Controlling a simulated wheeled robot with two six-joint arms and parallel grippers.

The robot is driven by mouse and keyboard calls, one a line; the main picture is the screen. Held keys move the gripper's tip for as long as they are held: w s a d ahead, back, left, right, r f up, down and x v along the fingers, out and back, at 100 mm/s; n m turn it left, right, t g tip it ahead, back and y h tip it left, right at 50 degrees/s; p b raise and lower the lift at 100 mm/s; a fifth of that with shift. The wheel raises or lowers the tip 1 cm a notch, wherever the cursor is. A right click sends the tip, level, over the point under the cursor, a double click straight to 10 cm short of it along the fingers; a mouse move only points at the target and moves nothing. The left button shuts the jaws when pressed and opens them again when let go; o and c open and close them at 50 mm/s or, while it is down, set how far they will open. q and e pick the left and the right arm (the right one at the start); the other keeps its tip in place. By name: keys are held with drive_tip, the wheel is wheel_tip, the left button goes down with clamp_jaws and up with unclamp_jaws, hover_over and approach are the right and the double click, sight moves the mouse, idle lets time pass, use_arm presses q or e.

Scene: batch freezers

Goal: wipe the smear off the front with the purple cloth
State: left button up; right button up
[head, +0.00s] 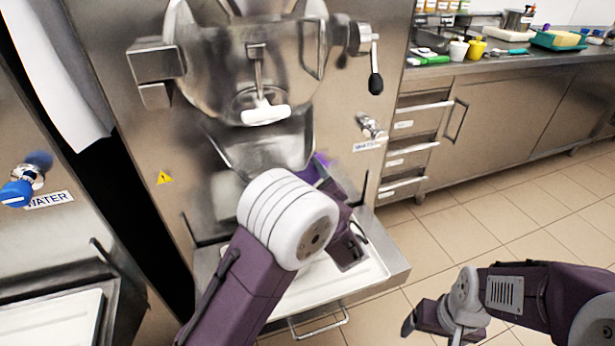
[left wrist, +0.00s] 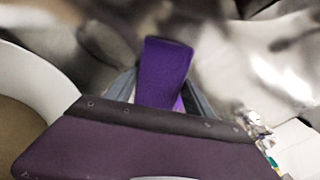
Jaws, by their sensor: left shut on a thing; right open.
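The purple cloth (left wrist: 165,72) is held between the fingers of my left gripper (left wrist: 163,95) in the left wrist view, with blurred shiny metal behind it. In the head view only a little purple (head: 323,160) shows at the right side of the metal chute, and my own left wrist hides most of that gripper. The freezer front (head: 350,95) is brushed steel. I cannot make out the smear; part of the front is hidden by my arm. My right gripper (head: 422,322) is open and empty, low at the right over the floor.
The metal chute (head: 262,150) and the crank handle (head: 375,70) stick out from the machine. A tap (head: 370,127) sits to the right. A drip tray (head: 370,270) juts out below. The tiled floor (head: 500,220) at the right is clear.

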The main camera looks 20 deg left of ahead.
sight(338, 158)
use_arm(q)
drive_tip(key=shift+w+a, duration=0.15)
drive_tip(key=shift+w, duration=0.1)
drive_tip(key=shift+w+d, duration=0.65)
drive_tip(key=shift+d, duration=0.35)
drive_tip(key=shift+w+d, duration=0.7)
drive_tip(key=shift+d, duration=0.25)
drive_tip(key=shift+w+d, duration=0.65)
drive_tip(key=shift+d, duration=0.35)
drive_tip(key=shift+w+d, duration=0.5)
drive_tip(key=shift+d, duration=0.25)
drive_tip(key=shift+w+d, duration=0.45)
drive_tip(key=shift+d, duration=0.3)
drive_tip(key=shift+w+a, duration=0.1)
drive_tip(key=shift+r, duration=0.1)
